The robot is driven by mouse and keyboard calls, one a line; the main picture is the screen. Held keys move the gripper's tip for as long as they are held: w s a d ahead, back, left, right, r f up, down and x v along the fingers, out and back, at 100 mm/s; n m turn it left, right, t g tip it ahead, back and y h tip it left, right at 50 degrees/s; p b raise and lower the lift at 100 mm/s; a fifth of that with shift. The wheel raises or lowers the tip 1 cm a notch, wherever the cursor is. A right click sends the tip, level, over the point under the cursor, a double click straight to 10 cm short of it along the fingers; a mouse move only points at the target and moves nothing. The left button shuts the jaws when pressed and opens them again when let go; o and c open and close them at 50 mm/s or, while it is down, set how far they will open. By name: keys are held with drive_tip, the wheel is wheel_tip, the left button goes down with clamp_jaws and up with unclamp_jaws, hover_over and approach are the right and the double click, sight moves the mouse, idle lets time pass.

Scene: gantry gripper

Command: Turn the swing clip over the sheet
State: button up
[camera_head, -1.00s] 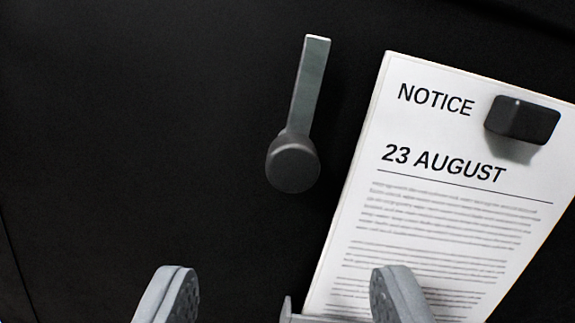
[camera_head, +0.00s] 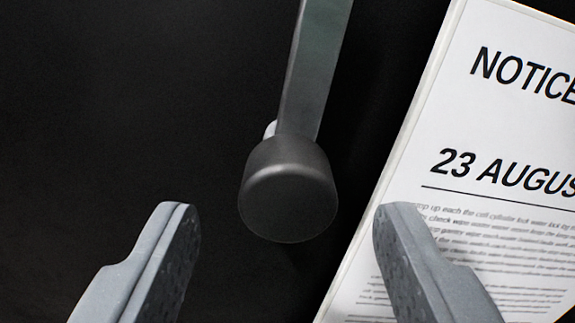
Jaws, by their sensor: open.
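The swing clip is a grey flat bar (camera_head: 314,65) with a dark round knob (camera_head: 288,190) at its lower end, on a black board. The bar points up and slightly right and lies beside the sheet, not over it. The white sheet (camera_head: 480,140) is tilted on the right, with "NOTICE" and "23 AUGUS" readable; its right part is out of frame. My gripper (camera_head: 284,225) is open and empty. Its two grey fingers stand left and right of the knob, lower in the picture, and appear apart from it. The right finger covers part of the sheet.
The black board (camera_head: 110,110) is bare to the left of the clip. A narrow dark strip of board shows between the clip and the sheet's left edge.

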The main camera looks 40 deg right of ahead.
drive_tip(key=shift+x, duration=0.95)
clamp_jaws()
drive_tip(key=shift+w+a, duration=0.1)
drive_tip(key=shift+a, duration=0.05)
